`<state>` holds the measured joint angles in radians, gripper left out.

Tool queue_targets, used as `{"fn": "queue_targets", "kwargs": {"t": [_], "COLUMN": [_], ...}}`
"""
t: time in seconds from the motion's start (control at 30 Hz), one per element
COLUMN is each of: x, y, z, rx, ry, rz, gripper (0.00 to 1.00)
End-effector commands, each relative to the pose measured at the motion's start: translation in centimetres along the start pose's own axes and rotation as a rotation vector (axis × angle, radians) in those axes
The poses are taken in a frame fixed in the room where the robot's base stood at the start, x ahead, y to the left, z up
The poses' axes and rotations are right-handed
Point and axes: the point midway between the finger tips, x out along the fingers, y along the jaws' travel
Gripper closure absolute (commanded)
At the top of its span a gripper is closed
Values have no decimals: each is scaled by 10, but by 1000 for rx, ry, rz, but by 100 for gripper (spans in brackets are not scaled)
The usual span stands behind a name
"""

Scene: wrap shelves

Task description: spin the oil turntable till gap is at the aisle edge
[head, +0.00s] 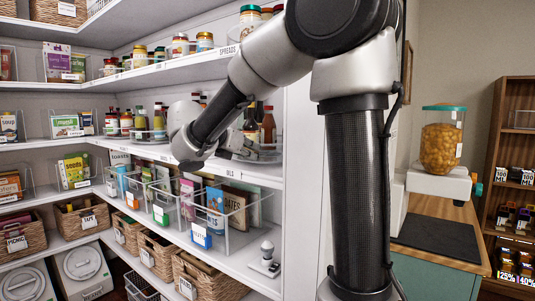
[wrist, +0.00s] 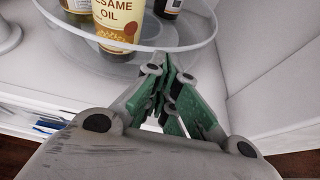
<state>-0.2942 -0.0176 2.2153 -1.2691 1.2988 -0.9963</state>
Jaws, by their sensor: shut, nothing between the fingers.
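The oil turntable (wrist: 203,42) is a clear round tray with a raised rim, at the top of the wrist view. A sesame oil bottle (wrist: 118,22) with a cream label stands on it near the rim. Parts of two darker bottles stand on it to the left and right. My gripper (wrist: 168,75) is shut and empty, with its green fingertips at the near rim; I cannot tell whether they touch it. In the head view the turntable (head: 270,154) and its bottles (head: 268,125) are partly hidden behind my arm.
A white side wall (wrist: 265,60) rises close on the right of the turntable. Jars (head: 140,122) stand farther left on the same shelf. Clear bins (head: 235,210) with packets sit on the shelf below. A counter with a scale and a jar (head: 441,145) is at right.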

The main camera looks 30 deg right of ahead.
Motion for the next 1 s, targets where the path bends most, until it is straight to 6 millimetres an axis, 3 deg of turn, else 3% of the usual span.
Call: {"fn": "queue_targets", "kwargs": {"t": [0.5,1.0], "x": [-3,-4], "y": [22,27], "z": [-2,-1], "rx": [-1,1], "ry": [0,-1], "rz": [0,0], "gripper": [100,100]}}
